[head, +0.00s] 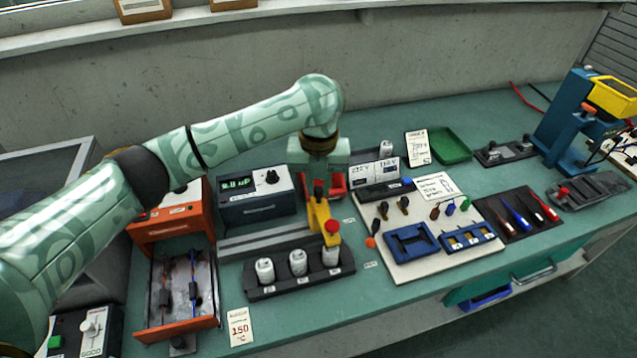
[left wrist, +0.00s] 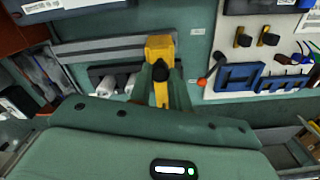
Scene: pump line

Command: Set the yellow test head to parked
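The yellow test head (head: 319,217) is a narrow yellow arm with a red cap at its front, in the middle of the bench. Its red cap appears above the right-hand can (head: 331,256) of the black rack (head: 300,284). My left gripper (head: 318,188) reaches down to it from above and behind. In the left wrist view the yellow arm (left wrist: 160,48) runs between my two green fingers (left wrist: 161,92), which press close on both sides, with a dark round knob in front. The contact itself is partly hidden. My right gripper is not in view.
White cans (head: 298,263) stand in the rack in front of grey rails (head: 262,240). A dark display box (head: 257,198) and an orange unit with an open drawer (head: 180,318) are left. A white tool board (head: 436,249) is right.

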